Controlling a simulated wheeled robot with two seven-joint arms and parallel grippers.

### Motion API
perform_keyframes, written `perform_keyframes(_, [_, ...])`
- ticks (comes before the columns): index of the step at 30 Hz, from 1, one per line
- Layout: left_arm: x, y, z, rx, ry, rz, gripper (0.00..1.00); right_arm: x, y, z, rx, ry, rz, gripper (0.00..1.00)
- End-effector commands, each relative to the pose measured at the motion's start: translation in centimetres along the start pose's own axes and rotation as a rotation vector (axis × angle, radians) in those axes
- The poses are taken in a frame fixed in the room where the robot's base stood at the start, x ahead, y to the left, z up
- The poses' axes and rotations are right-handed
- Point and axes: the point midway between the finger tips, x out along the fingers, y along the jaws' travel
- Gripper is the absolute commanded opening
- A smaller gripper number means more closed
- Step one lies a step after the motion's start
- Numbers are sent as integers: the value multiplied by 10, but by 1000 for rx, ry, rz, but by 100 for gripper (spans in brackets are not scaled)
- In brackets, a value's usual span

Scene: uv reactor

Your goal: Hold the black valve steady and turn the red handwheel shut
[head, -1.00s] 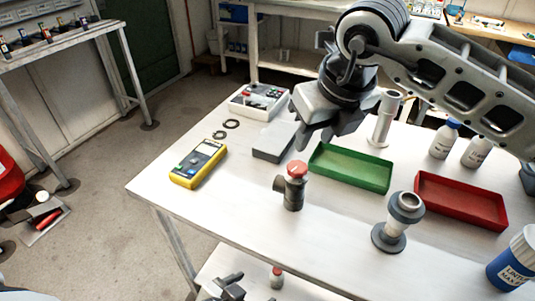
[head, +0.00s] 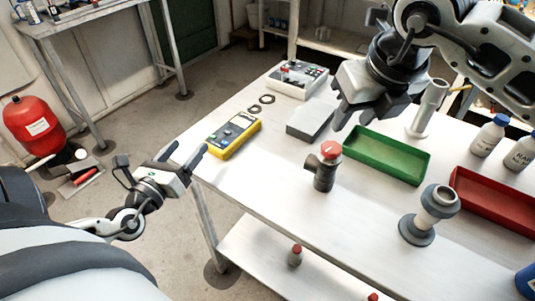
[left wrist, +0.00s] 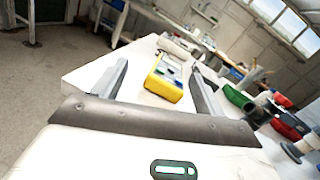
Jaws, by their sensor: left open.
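The black valve (head: 323,177) stands upright on the white workbench, with a short side port pointing left. The red handwheel (head: 331,150) sits on its top. Both also show small at the right of the left wrist view, where the handwheel (left wrist: 281,99) is partly crowded by other objects. My left gripper (head: 186,153) is open and empty, off the bench's left edge, well to the left of the valve. My right gripper (head: 355,122) hangs above the bench, behind and slightly right of the valve, not touching it; its fingers look apart and empty.
A yellow multimeter (head: 233,136) lies between my left gripper and the valve. A grey box (head: 310,119), a green tray (head: 385,154), a red tray (head: 490,205) and a grey-white flanged fitting (head: 417,230) surround the valve. The bench front before the valve is clear.

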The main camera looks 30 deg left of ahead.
Motion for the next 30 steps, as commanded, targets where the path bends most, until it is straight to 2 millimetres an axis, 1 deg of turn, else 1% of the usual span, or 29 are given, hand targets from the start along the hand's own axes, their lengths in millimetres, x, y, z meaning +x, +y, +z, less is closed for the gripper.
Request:
perform_keyframes(1, [19,-16,18,19,-29,-56,72,0,0,0,0,0,0,36])
perform_keyframes(2, [28,-25,28,36,-41,-90,72,0,0,0,0,0,0,36])
perform_keyframes(3, [41,-38,42,61,-57,-135,72,0,0,0,0,0,0,36])
perform_keyframes(5, [58,-59,66,110,-83,-205,72,0,0,0,0,0,0,36])
perform_keyframes(6, [68,-75,82,148,-94,-255,72,0,0,0,0,0,0,36])
perform_keyframes(7, [73,-90,91,179,-86,-302,72,0,0,0,0,0,0,36])
perform_keyframes(8, [74,-105,89,198,-50,-349,72,0,0,0,0,0,0,36])
perform_keyframes(9, [71,-122,79,212,20,-408,72,0,0,0,0,0,0,36])
perform_keyframes(12, [57,-160,57,253,181,-543,72,0,0,0,0,0,0,36])
perform_keyframes(15, [39,-187,39,303,316,-651,72,0,0,0,0,0,0,36])
perform_keyframes(16, [33,-192,35,317,350,-677,72,0,0,0,0,0,0,36])
perform_keyframes(19, [18,-206,24,360,443,-745,72,0,0,0,0,0,0,36])
perform_keyframes(23, [5,-213,16,394,512,-792,72,0,0,0,0,0,0,36])
perform_keyframes(26, [1,-215,14,403,531,-803,72,0,0,0,0,0,0,36])
perform_keyframes(30, [4,-217,12,403,530,-802,72,0,0,0,0,0,0,36])
